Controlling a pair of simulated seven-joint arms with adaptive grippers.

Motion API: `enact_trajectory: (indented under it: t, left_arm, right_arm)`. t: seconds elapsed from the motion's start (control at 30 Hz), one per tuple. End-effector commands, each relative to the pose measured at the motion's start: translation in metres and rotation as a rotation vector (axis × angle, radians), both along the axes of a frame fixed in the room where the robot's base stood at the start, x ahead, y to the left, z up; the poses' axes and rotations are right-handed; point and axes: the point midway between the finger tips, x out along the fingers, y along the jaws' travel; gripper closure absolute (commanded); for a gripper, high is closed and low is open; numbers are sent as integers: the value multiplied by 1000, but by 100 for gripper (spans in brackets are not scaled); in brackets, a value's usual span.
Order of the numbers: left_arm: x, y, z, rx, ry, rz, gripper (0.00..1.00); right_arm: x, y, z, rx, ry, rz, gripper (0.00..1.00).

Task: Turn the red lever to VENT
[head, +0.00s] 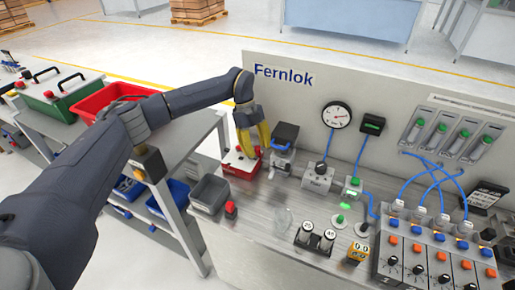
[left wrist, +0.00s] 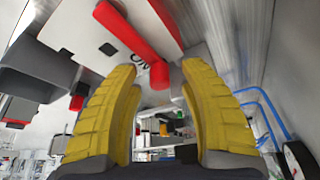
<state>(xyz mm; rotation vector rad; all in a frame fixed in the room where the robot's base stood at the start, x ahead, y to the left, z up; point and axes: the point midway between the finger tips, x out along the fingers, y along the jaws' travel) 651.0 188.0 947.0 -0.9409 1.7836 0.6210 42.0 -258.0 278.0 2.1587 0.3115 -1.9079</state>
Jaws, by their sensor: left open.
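The red lever (left wrist: 125,33) is a long bar on a white plate in the left wrist view, with a round red end (left wrist: 158,76) between my fingertips. Dark letters beside it are partly hidden; I cannot read a VENT mark. In the head view the lever sits on a red box with a white top (head: 236,161), largely covered by my gripper. My left gripper (head: 255,150) points down over the box's right side, its yellow fingers open. They straddle the lever's round end in the left wrist view (left wrist: 158,72); contact cannot be told. My right gripper is not in view.
A dark-lidded grey device (head: 284,138) stands just right of the gripper. A grey bin (head: 209,194) and a red button (head: 230,208) are in front. A gauge (head: 336,115), knobs and blue hoses fill the bench to the right.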

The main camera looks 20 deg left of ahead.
Motion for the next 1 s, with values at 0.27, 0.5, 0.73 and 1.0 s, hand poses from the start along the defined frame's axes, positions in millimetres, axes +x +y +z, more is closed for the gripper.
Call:
enact_trajectory:
  t: [0.27,0.5,0.73,1.0]
  left_arm:
    - [0,0,-1,0,0,0,58]
    - [0,0,-1,0,0,0,81]
    - [0,0,-1,0,0,0,100]
    - [-1,-1,0,-2,1,-2,100]
  right_arm:
    - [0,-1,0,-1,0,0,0]
    - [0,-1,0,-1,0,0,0]
    - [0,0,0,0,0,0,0]
    - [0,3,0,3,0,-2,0]
